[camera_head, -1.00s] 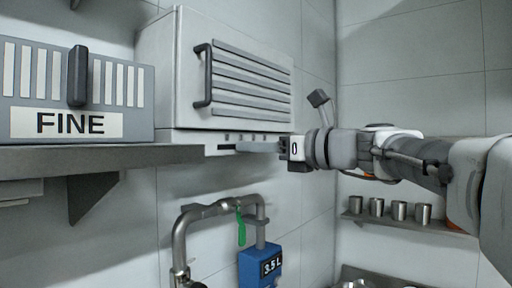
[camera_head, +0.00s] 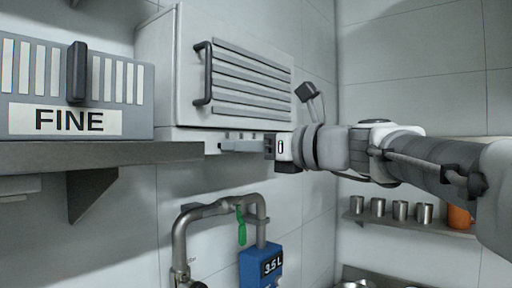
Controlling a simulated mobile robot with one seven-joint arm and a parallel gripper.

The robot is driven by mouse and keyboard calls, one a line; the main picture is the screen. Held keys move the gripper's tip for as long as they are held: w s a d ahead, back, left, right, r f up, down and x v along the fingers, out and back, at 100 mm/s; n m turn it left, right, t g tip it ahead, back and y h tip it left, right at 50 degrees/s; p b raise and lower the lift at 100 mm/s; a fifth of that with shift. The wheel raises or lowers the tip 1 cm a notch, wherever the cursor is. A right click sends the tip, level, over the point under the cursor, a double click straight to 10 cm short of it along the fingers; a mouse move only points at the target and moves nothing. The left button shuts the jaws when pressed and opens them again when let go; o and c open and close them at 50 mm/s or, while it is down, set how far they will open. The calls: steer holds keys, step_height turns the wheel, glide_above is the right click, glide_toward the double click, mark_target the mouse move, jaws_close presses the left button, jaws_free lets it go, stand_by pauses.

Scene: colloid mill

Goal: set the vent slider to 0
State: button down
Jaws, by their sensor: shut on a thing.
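The vent is a white box (camera_head: 170,75) on the wall with grey louvres (camera_head: 250,80) and a dark handle (camera_head: 202,75) on its front. The vent slider strip (camera_head: 190,140) runs along its lower edge, with small dark marks above the slot. My gripper (camera_head: 226,146) reaches in from the right, with its fingers lying along the strip. It is shut on the vent slider, whose knob is mostly hidden by the fingers. A "0" shows on a white patch on the gripper's body and moves with it. I cannot read the slider's setting.
A grey shelf (camera_head: 100,155) at left holds a panel marked FINE (camera_head: 70,121) with a dark lever. Below the vent are a bent pipe (camera_head: 190,215), a green tag (camera_head: 241,226) and a blue box marked 3.5 L (camera_head: 260,268). Metal cups (camera_head: 400,210) stand at right.

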steer(key=shift+s+a, duration=0.1)
steer(key=shift+a, duration=0.05)
steer(key=c, duration=0.6)
jaws_free()
steer(key=shift+s+a, duration=0.1)
steer(key=shift+s, duration=0.05)
steer(key=shift+c, duration=0.2)
steer(key=b+v, duration=0.1)
steer(key=v, duration=1.6)
steer(key=shift+d, duration=0.25)
